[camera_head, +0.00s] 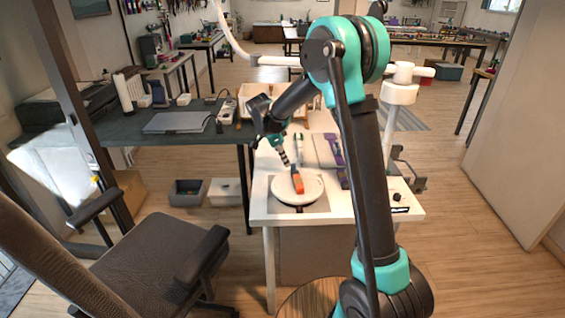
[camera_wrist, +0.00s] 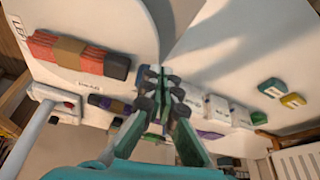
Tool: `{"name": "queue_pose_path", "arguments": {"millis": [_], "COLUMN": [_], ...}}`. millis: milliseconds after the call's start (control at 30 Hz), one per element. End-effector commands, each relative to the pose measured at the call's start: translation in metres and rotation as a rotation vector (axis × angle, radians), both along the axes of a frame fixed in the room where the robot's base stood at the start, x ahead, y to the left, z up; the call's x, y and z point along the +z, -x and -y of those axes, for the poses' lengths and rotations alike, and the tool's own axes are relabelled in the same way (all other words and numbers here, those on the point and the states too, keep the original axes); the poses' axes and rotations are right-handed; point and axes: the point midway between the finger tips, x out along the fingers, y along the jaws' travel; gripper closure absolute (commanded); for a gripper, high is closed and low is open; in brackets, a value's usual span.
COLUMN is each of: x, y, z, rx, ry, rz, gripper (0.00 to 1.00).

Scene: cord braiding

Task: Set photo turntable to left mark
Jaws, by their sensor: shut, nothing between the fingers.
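The photo turntable is a round white disc (camera_head: 311,194) near the front of the white table. In the wrist view its pale round top (camera_wrist: 110,18) fills the upper left. An orange-red block with a brown band and a dark end (camera_head: 297,184) lies on it; it also shows in the wrist view (camera_wrist: 65,50). A small lettered label (camera_wrist: 17,27) is at the disc's left side, too small to read surely. My gripper (camera_head: 286,161) is shut and empty, close to the disc's far edge in the head view. In the wrist view its fingertips (camera_wrist: 160,88) are together, apart from the block.
The white table (camera_head: 262,206) also holds purple items (camera_head: 335,148) behind the disc. A yellow block (camera_wrist: 292,100) and a green block (camera_wrist: 268,87) lie right in the wrist view. A dark desk (camera_head: 165,128) stands left, with an office chair (camera_head: 150,255) before it.

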Motion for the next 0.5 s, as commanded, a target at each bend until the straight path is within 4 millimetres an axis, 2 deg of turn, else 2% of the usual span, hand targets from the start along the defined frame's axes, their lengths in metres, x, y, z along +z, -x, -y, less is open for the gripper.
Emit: {"name": "queue_pose_path", "arguments": {"millis": [500], "x": [0.0], "y": [-0.0037], "z": [0.0091], "rx": [0.0], "ry": [0.0], "rz": [0.0], "gripper": [1.0]}}
